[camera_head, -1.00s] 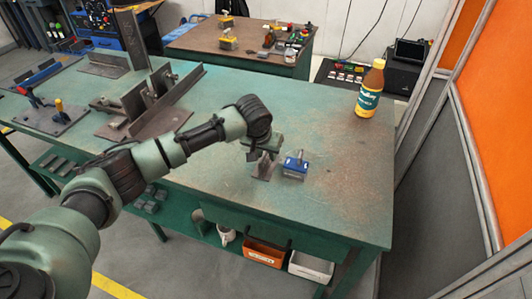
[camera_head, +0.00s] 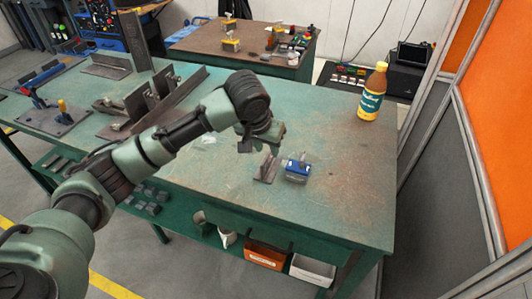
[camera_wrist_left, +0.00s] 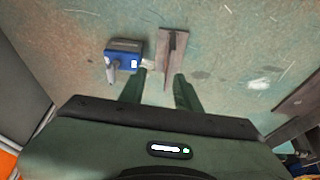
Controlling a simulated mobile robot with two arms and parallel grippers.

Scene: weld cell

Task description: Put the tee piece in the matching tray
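The tee piece (camera_head: 266,168), a small dark steel T-section, rests on the green table (camera_head: 330,185) near its front edge. It also shows in the left wrist view (camera_wrist_left: 173,48), just beyond my fingertips. A blue block with a metal handle (camera_head: 297,168) stands close to its right in the head view. My left gripper (camera_head: 258,148) is above and slightly left of the tee piece. In the left wrist view its two fingers (camera_wrist_left: 160,88) are apart with nothing between them. My right gripper is not in view.
An orange bin (camera_head: 266,256) and a white bin (camera_head: 312,270) sit on the shelf under the table. A yellow-capped bottle (camera_head: 372,92) stands at the back right. Steel angle pieces (camera_head: 150,105) lie at the left.

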